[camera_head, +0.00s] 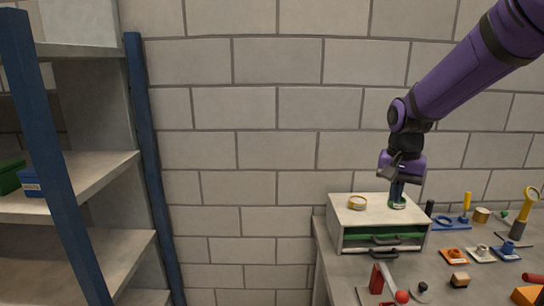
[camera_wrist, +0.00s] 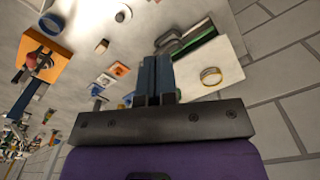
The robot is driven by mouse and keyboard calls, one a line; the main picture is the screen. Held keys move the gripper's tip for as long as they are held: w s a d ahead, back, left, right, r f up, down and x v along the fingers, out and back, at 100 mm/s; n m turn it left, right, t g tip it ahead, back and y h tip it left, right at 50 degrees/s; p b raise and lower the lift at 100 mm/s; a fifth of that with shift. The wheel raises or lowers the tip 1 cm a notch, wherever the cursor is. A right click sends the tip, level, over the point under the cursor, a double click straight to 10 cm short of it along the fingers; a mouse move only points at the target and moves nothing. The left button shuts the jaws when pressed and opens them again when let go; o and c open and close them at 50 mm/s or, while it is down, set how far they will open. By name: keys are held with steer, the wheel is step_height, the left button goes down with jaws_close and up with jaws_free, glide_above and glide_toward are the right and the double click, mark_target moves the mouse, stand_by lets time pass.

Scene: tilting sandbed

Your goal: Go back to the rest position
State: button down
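My gripper (camera_head: 397,190) points down above the right part of a small white cabinet (camera_head: 345,212). Its blue fingers lie close side by side in the wrist view (camera_wrist: 156,82), and I see no object between them. A green round piece with a pale label (camera_head: 397,203) is on the cabinet top right under the fingertips. I cannot tell whether the fingertips touch it. The fingers hide that spot in the wrist view.
A yellow ring (camera_head: 357,202) lies on the cabinet top, left of my gripper. Dark handles (camera_head: 385,239) stick out in front. The grey table (camera_head: 440,275) holds several small blocks and tools. A blue-posted shelf (camera_head: 145,150) stands left; the space between is clear.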

steer(key=s+d+r+n+t, duration=0.1)
steer(key=s+r, duration=0.4)
steer(key=s, duration=0.7)
steer(key=s+d+r+n+t, duration=0.1)
steer(key=s+r+n+t, duration=0.3)
steer(key=s, duration=0.9)
steer(key=shift+s+r+n, duration=0.25)
steer(key=shift+r+n, duration=0.2)
steer(key=shift+n, duration=0.05)
